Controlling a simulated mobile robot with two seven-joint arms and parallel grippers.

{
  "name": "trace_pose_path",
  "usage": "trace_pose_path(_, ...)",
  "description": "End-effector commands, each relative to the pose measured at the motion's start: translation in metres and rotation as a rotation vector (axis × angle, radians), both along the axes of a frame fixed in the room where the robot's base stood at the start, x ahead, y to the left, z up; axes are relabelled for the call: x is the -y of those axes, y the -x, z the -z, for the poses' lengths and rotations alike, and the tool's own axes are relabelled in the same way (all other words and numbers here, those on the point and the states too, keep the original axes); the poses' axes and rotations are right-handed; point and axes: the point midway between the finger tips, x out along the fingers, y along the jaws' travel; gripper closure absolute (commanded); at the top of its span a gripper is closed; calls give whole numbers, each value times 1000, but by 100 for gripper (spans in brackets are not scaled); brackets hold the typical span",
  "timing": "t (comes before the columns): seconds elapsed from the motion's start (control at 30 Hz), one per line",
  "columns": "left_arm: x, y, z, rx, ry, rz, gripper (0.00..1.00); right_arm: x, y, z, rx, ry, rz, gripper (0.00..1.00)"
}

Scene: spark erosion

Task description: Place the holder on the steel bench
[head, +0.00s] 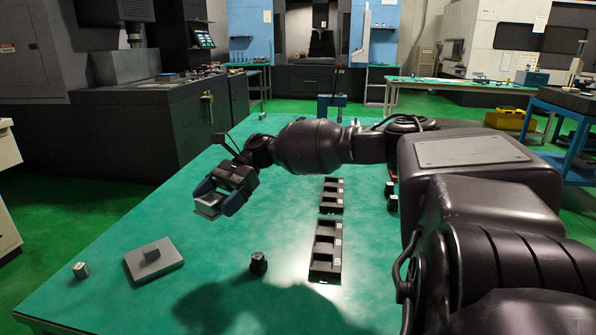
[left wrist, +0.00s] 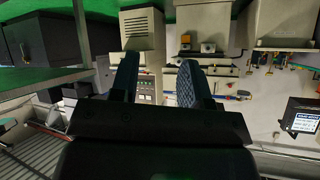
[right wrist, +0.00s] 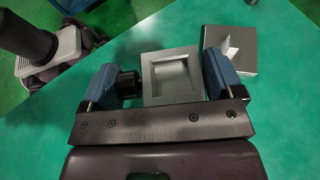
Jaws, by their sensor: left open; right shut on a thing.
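My right gripper (head: 220,196) is shut on the holder (head: 207,208), a silvery-grey block, and holds it above the green table. In the right wrist view the holder (right wrist: 172,78) shows a square rim around a recess, with a black round knob at its left side by the finger. My right gripper (right wrist: 160,84) has one finger on each side of it. My left gripper (left wrist: 158,75) is open and empty in the left wrist view, pointing at room furniture; it is not in the head view. I cannot tell for sure which surface is the steel bench.
On the green table (head: 215,270) lie a grey plate (head: 165,268) with a small block on it, a small light cube (head: 80,270), a dark cube (head: 258,263) and black compartment trays (head: 325,249). A blue cart (head: 560,115) stands at the right. The table's left part is mostly clear.

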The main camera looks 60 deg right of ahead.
Motion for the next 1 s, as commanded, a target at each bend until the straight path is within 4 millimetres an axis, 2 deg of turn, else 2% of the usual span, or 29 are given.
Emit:
trace_pose_path(0.03, 1, 4, 13, -25, -3, 4, 57, 9, -2, 8, -15, 3, -43, 45)
trace_pose_path(0.3, 4, 9, 37, -64, -14, 25, 57, 45, 6, -29, -14, 1, -298, 45)
trace_pose_path(0.5, 5, 9, 43, -72, -20, 35, 57, 60, 13, -53, -6, -1, -414, 45)
trace_pose_path(0.6, 6, 8, 44, -72, -22, 37, 57, 63, 15, -59, -4, -1, -439, 45)
trace_pose_path(0.67, 6, 8, 44, -72, -22, 39, 57, 63, 16, -56, -3, -2, -446, 45)
trace_pose_path(0.77, 6, 7, 44, -69, -26, 43, 57, 64, 16, -41, -7, -2, -447, 45)
trace_pose_path(1.0, 6, 8, 49, -47, -15, 40, 57, 63, 16, 15, -13, -2, -446, 45)
